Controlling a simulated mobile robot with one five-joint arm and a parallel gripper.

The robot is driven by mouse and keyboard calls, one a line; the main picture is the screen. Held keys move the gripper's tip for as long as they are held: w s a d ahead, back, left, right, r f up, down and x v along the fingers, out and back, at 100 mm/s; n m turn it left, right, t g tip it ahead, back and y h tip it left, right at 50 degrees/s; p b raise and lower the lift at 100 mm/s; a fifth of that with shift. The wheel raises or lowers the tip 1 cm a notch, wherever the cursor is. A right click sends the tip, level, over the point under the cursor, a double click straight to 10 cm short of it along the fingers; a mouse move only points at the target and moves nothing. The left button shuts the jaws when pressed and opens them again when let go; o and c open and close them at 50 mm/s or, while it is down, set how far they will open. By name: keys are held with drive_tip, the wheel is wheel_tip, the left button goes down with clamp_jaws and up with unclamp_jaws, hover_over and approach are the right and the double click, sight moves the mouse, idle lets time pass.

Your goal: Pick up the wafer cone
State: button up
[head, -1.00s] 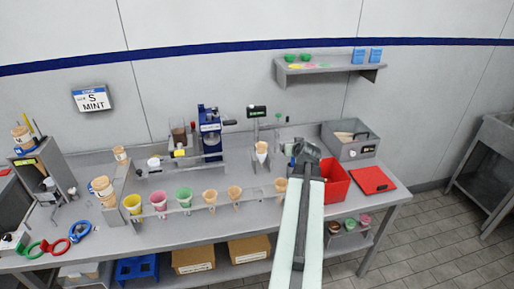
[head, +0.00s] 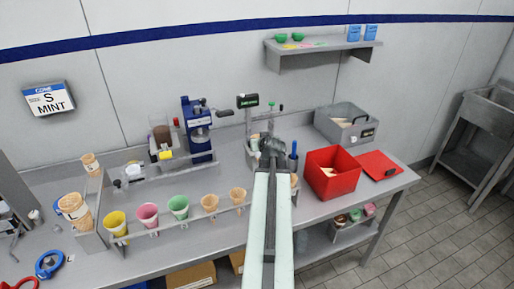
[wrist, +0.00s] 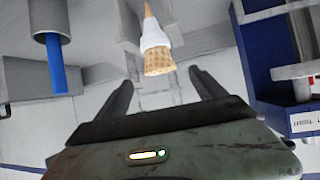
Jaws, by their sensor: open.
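In the wrist view, a tan wafer cone (wrist: 158,64) with a white sleeve (wrist: 153,36) around it appears just beyond the fingertips, roughly centred between them. My gripper (wrist: 162,78) is open and empty, with one dark finger on each side below the cone. In the head view, my gripper (head: 272,145) is over the back middle of the counter, in front of a small grey stand, and that sleeved cone is hidden behind it. Other wafer cones (head: 210,203) (head: 238,196) stand in the front rack.
The rack also holds yellow (head: 116,222), pink (head: 148,213) and green (head: 179,206) cups. A blue machine (head: 198,130) stands left of my gripper. A red bin (head: 333,172) and grey box (head: 343,124) stand right. In the wrist view, a blue rod (wrist: 56,65) hangs left.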

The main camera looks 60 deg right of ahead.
drive_tip(key=b+x, duration=0.3)
drive_tip(key=x, duration=0.4)
drive_tip(key=shift+w+d+f, duration=0.2)
drive_tip(key=shift+w+f, duration=0.05)
drive_tip(key=shift+s+r, duration=0.1)
drive_tip(key=shift+r, duration=0.05)
drive_tip(key=c, duration=0.9)
